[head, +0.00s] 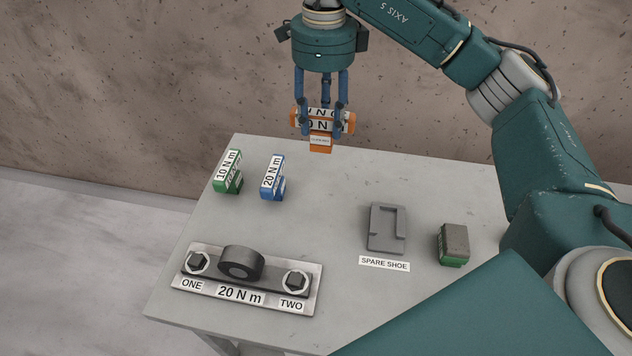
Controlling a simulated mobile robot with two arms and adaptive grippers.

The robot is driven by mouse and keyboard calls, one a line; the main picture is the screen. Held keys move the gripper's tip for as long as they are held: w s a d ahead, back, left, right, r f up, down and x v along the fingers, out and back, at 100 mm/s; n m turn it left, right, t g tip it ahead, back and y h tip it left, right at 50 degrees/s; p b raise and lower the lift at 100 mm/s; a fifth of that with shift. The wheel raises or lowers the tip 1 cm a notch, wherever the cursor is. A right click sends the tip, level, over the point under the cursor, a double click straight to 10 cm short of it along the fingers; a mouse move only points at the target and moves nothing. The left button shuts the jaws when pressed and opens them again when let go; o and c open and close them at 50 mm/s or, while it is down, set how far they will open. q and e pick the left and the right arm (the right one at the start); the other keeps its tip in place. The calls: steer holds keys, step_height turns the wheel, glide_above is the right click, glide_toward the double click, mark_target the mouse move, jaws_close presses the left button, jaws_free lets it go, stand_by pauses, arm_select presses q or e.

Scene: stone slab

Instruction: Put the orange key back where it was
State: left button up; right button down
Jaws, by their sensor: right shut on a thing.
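The orange key (320,141) is in my right gripper (322,122), at the back edge of the stone slab (330,190) in the head view. It has white labels with black letters, partly covered by the blue fingers. The fingers are shut on it and its narrow orange end points down. It appears held up, but its height over the slab is hard to tell. A green key (228,172) marked 10 N m and a blue key (272,177) marked 20 N m stand to its lower left. My left gripper is not in view.
A metal plate (190,284) marked 20 N m carries bolts ONE and TWO and a dark round part (242,262). A grey shoe (386,229) lies above its SPARE SHOE label. A grey-and-green block (453,244) stands right of it. The slab's middle is clear.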

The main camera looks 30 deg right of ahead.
mark_target(320, 142)
steer(key=f, duration=0.7)
steer(key=shift+s+a+f, duration=0.1)
steer(key=shift+s+a, duration=0.05)
steer(key=shift+a, duration=0.1)
step_height(320, 142, down, 10)
steer(key=p, duration=0.2)
steer(key=shift+d+p, duration=0.15)
steer(key=shift+p, duration=0.25)
steer(key=shift+f, duration=0.3)
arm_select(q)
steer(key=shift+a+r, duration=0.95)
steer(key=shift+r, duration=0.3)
